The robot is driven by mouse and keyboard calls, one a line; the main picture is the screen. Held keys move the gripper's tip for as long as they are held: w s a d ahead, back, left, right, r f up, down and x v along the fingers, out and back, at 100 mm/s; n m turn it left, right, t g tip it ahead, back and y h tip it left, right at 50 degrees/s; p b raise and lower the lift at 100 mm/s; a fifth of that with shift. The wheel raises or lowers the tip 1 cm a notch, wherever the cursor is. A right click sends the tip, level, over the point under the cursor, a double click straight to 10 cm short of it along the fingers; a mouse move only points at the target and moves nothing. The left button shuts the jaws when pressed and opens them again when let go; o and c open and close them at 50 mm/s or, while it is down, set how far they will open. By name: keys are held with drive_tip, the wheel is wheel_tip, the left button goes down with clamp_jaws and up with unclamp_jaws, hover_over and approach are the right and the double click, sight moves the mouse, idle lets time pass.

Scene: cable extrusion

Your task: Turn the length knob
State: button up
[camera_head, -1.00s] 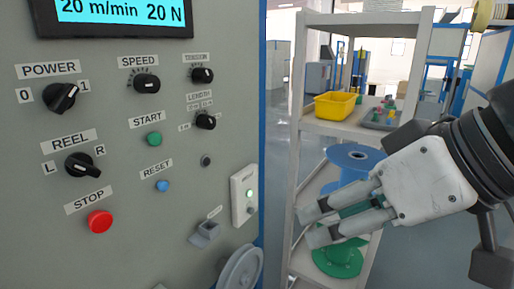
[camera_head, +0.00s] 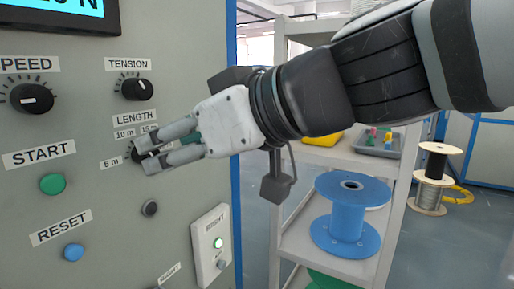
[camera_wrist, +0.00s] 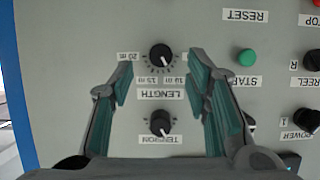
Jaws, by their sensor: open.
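The black length knob (camera_wrist: 161,57) is on the grey panel, under its LENGTH label (camera_head: 134,116). It shows whole in the wrist view. In the head view the length knob (camera_head: 137,153) is partly hidden by my fingers. My gripper (camera_head: 156,148) is open and pointed at the panel. Its fingertips (camera_wrist: 160,72) lie on either side of the length knob in the wrist view, with a gap on both sides. I cannot tell how far they are from the panel.
The tension knob (camera_head: 136,89) is just above the length knob. The speed knob (camera_head: 30,98), green start button (camera_head: 53,184) and blue reset button (camera_head: 73,252) are to the left. A shelf with a blue spool (camera_head: 347,215) stands right of the panel.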

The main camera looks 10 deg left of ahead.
sight(153, 155)
drive_tip(key=shift+x, duration=2.4)
clamp_jaws()
